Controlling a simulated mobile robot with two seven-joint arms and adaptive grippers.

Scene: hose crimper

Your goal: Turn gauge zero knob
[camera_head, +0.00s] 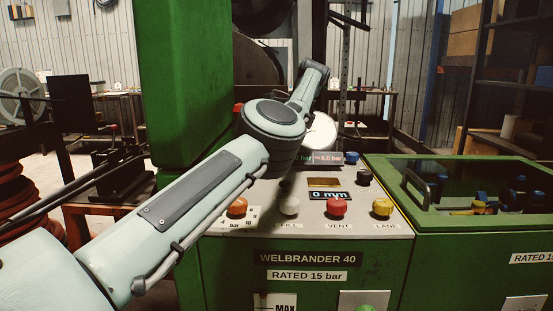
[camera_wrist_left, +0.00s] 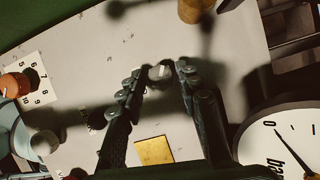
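The pressure gauge, a round white dial (camera_head: 320,135), stands at the back of the control panel, partly hidden by my left arm. In the left wrist view the dial (camera_wrist_left: 285,142) is large at the lower right, with a dark needle near the 0. A small grey knob (camera_wrist_left: 160,73) sits on the panel between the fingertips of my left gripper (camera_wrist_left: 158,76). The fingers are apart, with a gap on each side of the knob; contact is not visible. In the head view my left arm crosses the panel and its gripper is hidden. My right gripper is not in view.
The panel carries an orange knob (camera_head: 237,207), a pale FILL knob (camera_head: 289,205), a red VENT knob (camera_head: 336,207), a yellow LANE knob (camera_head: 382,207) and a brass plate (camera_head: 324,182). A green bin with a handle (camera_head: 417,188) stands at the right. A green column (camera_head: 182,80) rises at the left.

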